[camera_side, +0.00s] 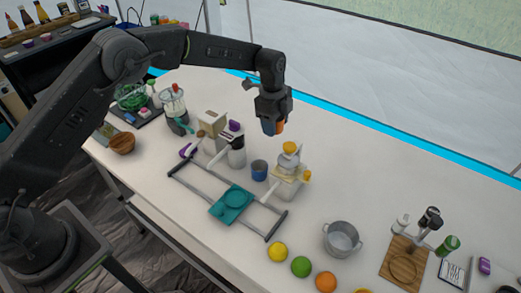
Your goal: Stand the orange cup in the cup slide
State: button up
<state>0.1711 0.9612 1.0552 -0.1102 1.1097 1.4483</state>
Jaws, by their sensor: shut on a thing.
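My gripper (272,123) hangs high above the back part of the white table, pointing down. It is shut on the orange cup (281,128), of which only a small orange part shows below the dark gripper body. A blue patch beside the orange covers part of it; I cannot tell what it belongs to.
A blue cup (259,170) stands behind the slide, between a white-and-purple machine (233,148) and a yellow-topped juicer (289,172). Fruit (301,267) and a metal pot (341,239) are at front right. A blender (174,108) and wooden bowl (122,143) are at left. The back right table is clear.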

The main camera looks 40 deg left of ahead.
jog(key=s+r, duration=0.2)
jog(key=s, duration=0.4)
send_over(236, 199)
jog(key=shift+a+f, duration=0.15)
jog(key=shift+f, duration=5.7)
jog(key=shift+f, duration=0.2)
jog(key=shift+r, duration=0.45)
jog(key=shift+r, duration=0.35)
jog(key=shift+f, duration=0.4)
